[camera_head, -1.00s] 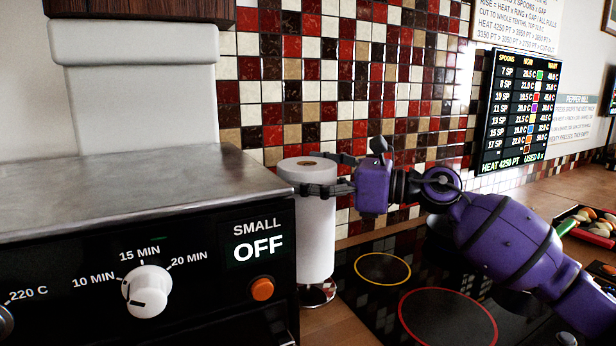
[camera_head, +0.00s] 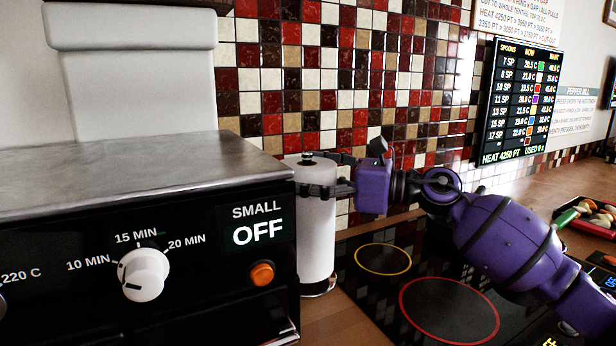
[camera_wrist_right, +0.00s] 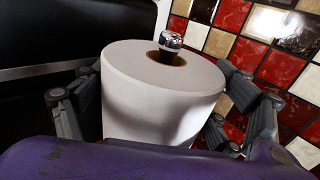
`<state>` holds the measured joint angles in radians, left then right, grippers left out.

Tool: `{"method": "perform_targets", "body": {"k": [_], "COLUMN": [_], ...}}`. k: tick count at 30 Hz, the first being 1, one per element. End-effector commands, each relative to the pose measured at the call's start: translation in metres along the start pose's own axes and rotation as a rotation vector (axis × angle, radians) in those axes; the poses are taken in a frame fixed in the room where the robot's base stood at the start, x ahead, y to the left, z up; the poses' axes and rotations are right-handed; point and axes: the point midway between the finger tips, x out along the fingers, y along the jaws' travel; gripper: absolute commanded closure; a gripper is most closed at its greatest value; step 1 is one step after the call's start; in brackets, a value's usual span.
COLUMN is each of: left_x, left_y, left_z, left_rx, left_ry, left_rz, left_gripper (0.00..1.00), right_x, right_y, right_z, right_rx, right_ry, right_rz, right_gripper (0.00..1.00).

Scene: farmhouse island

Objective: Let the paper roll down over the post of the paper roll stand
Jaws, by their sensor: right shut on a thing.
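The white paper roll (camera_head: 317,232) stands upright behind the right corner of the oven in the head view. It also shows in the right wrist view (camera_wrist_right: 150,105). The metal post of the paper roll stand (camera_wrist_right: 171,41) sticks up through the hole in the roll's top, its shiny knob above the paper. The stand's round base (camera_head: 318,288) shows at the roll's lower end, and I cannot tell whether they touch. My right gripper (camera_head: 318,190) is shut around the upper part of the roll, with a finger on each side. My left gripper is not in view.
The black oven (camera_head: 205,255) with a steel top stands close on the left of the roll. A tiled wall (camera_head: 330,70) is behind it. The black hob (camera_head: 420,275) lies to the right. A tray of vegetables (camera_head: 596,218) is at the far right.

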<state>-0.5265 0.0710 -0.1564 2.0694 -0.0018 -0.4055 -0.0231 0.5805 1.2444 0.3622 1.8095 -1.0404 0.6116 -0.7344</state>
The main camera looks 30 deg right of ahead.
Motion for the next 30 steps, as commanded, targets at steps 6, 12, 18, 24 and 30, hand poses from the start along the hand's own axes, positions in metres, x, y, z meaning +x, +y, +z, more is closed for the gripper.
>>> {"method": "perform_targets", "body": {"k": [6,12,18,24,30], "left_x": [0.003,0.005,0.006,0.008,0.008], "left_y": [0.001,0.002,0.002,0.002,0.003], "left_z": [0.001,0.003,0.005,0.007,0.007], "left_rx": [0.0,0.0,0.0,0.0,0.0], "left_ry": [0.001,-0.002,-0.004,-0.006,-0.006], "left_rz": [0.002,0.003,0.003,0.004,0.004], "left_gripper": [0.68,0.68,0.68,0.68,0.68], "right_x": [0.0,0.0,0.0,0.0,0.0], "right_y": [0.0,0.0,0.0,0.0,0.0], "right_z": [-0.006,-0.011,-0.016,-0.02,-0.021], "right_rx": [0.0,0.0,0.0,0.0,-0.001], "right_ry": [-0.001,-0.001,-0.001,-0.001,-0.001], "right_rz": [0.0,0.0,0.0,0.0,0.0], "right_gripper": [0.61,0.61,0.61,0.61,0.0]}}
